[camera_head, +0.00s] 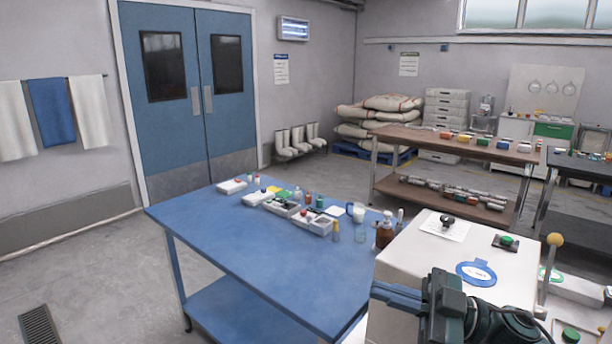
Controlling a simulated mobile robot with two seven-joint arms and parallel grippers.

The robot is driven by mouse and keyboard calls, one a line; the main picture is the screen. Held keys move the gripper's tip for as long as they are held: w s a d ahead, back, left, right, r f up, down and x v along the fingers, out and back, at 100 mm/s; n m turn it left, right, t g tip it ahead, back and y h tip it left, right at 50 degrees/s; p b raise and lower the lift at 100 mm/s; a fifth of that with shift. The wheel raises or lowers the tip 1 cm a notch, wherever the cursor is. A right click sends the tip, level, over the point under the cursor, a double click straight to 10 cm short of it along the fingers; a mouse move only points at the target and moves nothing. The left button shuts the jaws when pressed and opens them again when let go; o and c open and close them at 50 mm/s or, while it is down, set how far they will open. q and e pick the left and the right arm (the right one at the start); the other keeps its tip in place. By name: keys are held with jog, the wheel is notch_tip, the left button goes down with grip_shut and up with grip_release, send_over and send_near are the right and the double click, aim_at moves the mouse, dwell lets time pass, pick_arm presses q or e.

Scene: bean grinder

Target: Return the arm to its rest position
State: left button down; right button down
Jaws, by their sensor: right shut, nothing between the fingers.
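My right gripper (398,296) is low in the head view, right of centre. Its fingers point left, in front of the white machine (400,258), and they are shut and empty. The dark wrist and arm behind it run to the lower right edge. The machine's top carries a black knob (447,221), a green button (506,240) and a blue ring label (476,273). My left gripper is not in view.
A blue table (235,235) stands left of the machine, with trays and small bottles along its far side. A brown bottle (384,232) is close to the machine. A lever with a yellow ball (555,240) rises at the right.

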notch_tip(320, 180, down, 18)
jog(key=s+d+m+t+h, duration=0.2)
jog(key=m+t+h, duration=1)
jog(key=m, duration=0.3)
jog(key=s+d+f+m+g+h, duration=0.1)
jog(key=s+f+g+h, duration=0.4)
jog(key=s+f, duration=1)
notch_tip(320, 180, down, 3)
jog(key=shift+d+r+m+g, duration=0.15)
jog(key=shift+m+g, duration=0.55)
jog(key=shift+g, duration=0.2)
jog(key=shift+h, duration=0.3)
